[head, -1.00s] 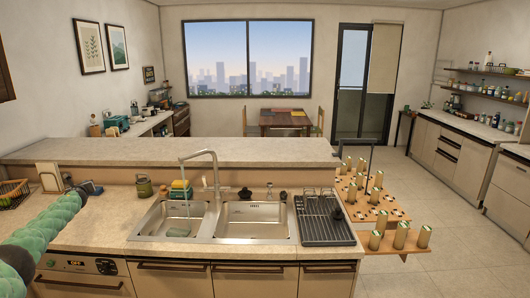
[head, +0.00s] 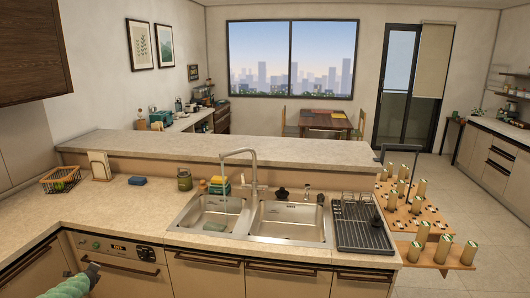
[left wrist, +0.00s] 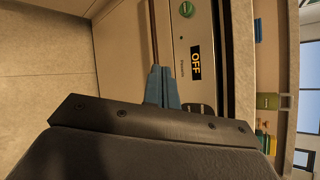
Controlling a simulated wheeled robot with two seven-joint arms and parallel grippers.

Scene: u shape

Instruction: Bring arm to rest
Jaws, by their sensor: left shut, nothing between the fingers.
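My left gripper (head: 95,268) shows at the bottom left of the head view, at the end of my green arm. It is low in front of the dishwasher (head: 120,265). In the left wrist view its blue-grey fingers (left wrist: 161,78) are together with nothing between them. They point along the dishwasher's control panel (left wrist: 201,75), which has a lit OFF display and a green knob. I cannot tell how close the fingers are to the panel. My right gripper is in neither view.
The counter (head: 110,205) runs along the left and back, with a double sink (head: 290,222), a wire basket (head: 60,179) and a dish rack (head: 362,225). A wooden trolley (head: 425,210) with several canisters stands at the right. The floor (left wrist: 45,70) beside the cabinets is clear.

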